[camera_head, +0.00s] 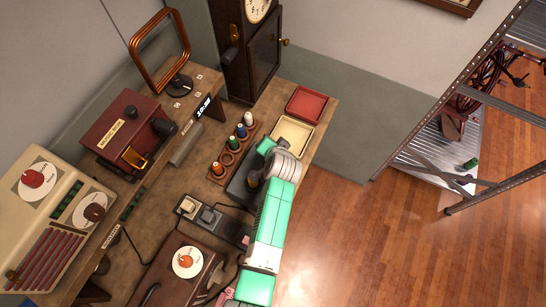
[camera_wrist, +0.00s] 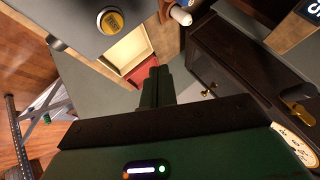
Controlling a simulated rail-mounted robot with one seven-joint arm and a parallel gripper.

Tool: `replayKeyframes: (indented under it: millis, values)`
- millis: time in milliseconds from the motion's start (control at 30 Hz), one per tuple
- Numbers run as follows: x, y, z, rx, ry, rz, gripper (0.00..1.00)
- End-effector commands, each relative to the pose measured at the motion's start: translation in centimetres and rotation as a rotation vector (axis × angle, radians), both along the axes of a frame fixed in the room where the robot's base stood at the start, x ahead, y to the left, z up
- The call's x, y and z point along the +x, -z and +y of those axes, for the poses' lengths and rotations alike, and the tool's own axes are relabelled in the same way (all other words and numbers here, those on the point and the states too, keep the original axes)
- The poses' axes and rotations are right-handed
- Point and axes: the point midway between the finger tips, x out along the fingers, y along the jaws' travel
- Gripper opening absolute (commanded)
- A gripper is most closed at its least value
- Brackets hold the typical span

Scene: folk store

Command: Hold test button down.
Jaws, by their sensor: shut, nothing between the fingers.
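A round yellow button (camera_wrist: 112,20) with dark, unreadable lettering sits on a grey box (camera_wrist: 85,18) at the upper left of the wrist view. I take it as the test button. In the head view a dark box (camera_head: 237,187) stands beside my arm, partly covered by it. My gripper (camera_wrist: 157,70) has its dark green fingers together and empty. In the wrist view the fingers lie to the lower right of the button, apart from it in the picture. In the head view my gripper (camera_head: 265,146) is above the table, near the trays, with its fingertips not clear.
A cream tray (camera_head: 291,137) and a red tray (camera_head: 306,103) lie at the table's far end. A rack of spools (camera_head: 230,150) stands left of my arm. A tall clock (camera_head: 262,60) rises behind. Open floor (camera_head: 350,220) lies to the right.

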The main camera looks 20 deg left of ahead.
Motion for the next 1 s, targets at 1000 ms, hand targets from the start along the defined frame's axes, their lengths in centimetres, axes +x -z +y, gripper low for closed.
replayKeyframes:
  millis: [1000]
  values:
    - [0.1,8.9,0.0,-0.001,0.0,-0.002,0.0]
